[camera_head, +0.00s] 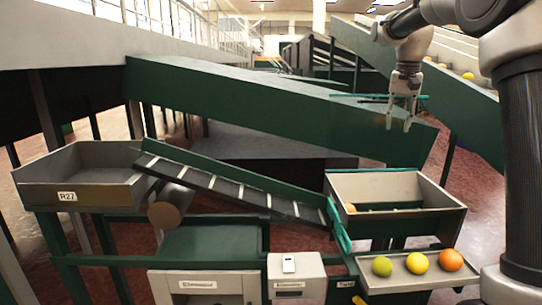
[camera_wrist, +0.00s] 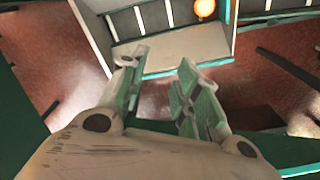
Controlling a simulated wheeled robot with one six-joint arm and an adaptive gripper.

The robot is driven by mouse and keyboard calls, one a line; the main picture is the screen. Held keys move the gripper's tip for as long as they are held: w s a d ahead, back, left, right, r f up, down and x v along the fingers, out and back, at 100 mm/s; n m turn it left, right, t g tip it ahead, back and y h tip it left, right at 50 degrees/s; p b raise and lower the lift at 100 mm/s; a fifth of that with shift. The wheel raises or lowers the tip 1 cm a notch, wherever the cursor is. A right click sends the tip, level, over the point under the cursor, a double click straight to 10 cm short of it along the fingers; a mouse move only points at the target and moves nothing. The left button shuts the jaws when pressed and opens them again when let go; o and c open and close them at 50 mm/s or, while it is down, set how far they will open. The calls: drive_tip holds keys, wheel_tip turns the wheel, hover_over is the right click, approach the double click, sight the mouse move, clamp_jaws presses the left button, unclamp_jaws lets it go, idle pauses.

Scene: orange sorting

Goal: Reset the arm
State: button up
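My gripper (camera_head: 399,112) hangs fingers down in the head view, above and behind the grey bin (camera_head: 438,222) on the right. Its two fingers are spread apart with nothing between them. In the wrist view the green-padded fingers of my gripper (camera_wrist: 156,88) also stand apart, with bin wall and red floor beyond them. My arm comes in from the upper right of the head view.
An orange (camera_head: 350,208) is partly visible inside the grey bin. A tray (camera_head: 405,283) in front holds a green fruit (camera_head: 382,266), a yellow fruit (camera_head: 419,262) and an orange fruit (camera_head: 451,260). A slatted chute (camera_head: 230,188) links the bin marked R27 (camera_head: 90,196) to the grey bin.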

drive_tip(key=s+f+n+t, duration=0.1)
drive_tip(key=s+f, duration=0.3)
drive_tip(key=s, duration=1.3)
drive_tip(key=s+a+f+n+t, duration=0.1)
drive_tip(key=s+f+n+t, duration=0.1)
drive_tip(key=s, duration=1.6)
drive_tip(key=shift+s+f+n+t, duration=0.25)
drive_tip(key=shift+f+n, duration=0.6)
drive_tip(key=shift+n, duration=0.45)
